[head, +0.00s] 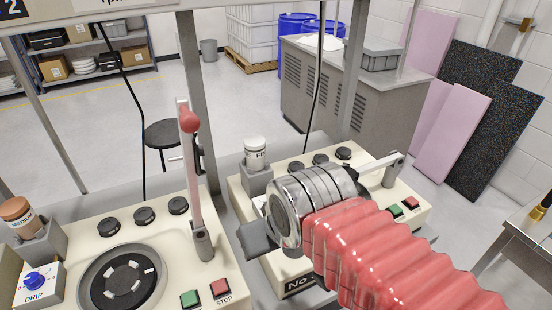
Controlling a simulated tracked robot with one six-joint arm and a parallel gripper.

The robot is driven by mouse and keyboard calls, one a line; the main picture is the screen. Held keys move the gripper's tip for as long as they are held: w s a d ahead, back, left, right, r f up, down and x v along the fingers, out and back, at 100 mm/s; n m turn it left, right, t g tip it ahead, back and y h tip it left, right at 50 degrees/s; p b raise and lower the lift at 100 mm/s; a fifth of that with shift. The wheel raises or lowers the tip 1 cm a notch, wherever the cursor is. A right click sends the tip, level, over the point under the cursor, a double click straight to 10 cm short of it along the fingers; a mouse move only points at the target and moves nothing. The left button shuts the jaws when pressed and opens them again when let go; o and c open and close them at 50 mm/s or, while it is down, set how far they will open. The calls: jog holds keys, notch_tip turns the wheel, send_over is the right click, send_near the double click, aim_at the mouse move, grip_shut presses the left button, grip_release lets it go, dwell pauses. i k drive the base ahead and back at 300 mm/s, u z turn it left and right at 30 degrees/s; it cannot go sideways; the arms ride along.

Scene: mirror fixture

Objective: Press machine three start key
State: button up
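Two cream machines stand side by side. The right machine (236,187) has a plate reading "No." (300,284); my arm hides its number. Its green key (395,210) and red key (411,203) show just beyond my red bellows sleeve. The left machine (95,232) has a green key (190,299) and a red key (220,288) marked STOP. Its number is not visible. My gripper (258,240) is over the left part of the right machine, apart from its green key. One dark finger shows; the other is hidden, so its opening is unclear.
An upright red-knobbed lever (192,180) stands on the left machine. The right machine has a lowered lever (380,163) near its keys. A white-capped bottle (255,153) stands behind my wrist. Metal posts (197,90) and hanging cables rise behind the machines.

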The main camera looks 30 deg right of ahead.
aim_at(394, 209)
jog(key=z, duration=0.35)
jog(key=k, duration=0.35)
jog(key=z, duration=1.15)
